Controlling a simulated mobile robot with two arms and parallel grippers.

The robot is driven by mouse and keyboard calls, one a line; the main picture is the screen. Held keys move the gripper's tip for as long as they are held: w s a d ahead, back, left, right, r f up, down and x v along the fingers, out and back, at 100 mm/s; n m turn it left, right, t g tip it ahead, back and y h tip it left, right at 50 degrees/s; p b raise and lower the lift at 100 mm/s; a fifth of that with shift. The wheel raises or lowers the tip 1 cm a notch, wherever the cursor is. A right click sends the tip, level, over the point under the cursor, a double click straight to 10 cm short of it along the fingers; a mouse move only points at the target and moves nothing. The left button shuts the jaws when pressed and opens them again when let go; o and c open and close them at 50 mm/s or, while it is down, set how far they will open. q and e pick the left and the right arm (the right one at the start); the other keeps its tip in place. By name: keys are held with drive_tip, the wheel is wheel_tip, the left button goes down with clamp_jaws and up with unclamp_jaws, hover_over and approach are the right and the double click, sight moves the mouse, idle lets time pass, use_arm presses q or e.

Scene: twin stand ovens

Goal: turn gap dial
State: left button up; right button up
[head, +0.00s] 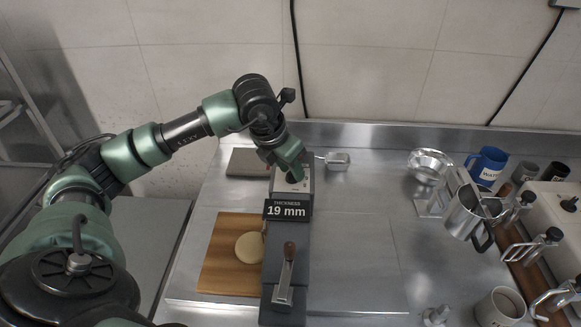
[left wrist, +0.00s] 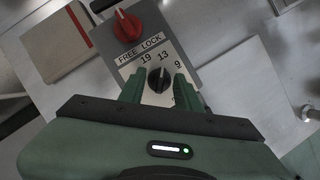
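The sheeter (head: 288,246) stands on the steel table; its sign (head: 287,209) reads THICKNESS 19 mm. The black gap dial (left wrist: 158,79) is on the sheeter's grey top plate in the left wrist view, with 19, 13 and 9 printed around it. A red knob (left wrist: 127,26) beside the words FREE and LOCK sits beyond it. My left gripper (head: 293,174) is over the far end of the sheeter. In the left wrist view its green fingers (left wrist: 160,84) are apart, one on each side of the dial; I cannot tell whether they touch it. My right gripper is out of view.
A wooden board (head: 222,256) with a round of dough (head: 249,248) lies left of the sheeter. A small scoop (head: 337,159) lies behind. Bowls, mugs and a metal pitcher (head: 465,214) crowd the right. The table between is clear.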

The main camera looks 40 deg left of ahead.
sight(282, 187)
use_arm(q)
drive_tip(key=shift+r, duration=0.1)
drive_tip(key=v, duration=0.7)
drive_tip(key=shift+s+r+b, duration=0.2)
drive_tip(key=shift+r+b, duration=0.1)
drive_tip(key=shift+b, duration=0.1)
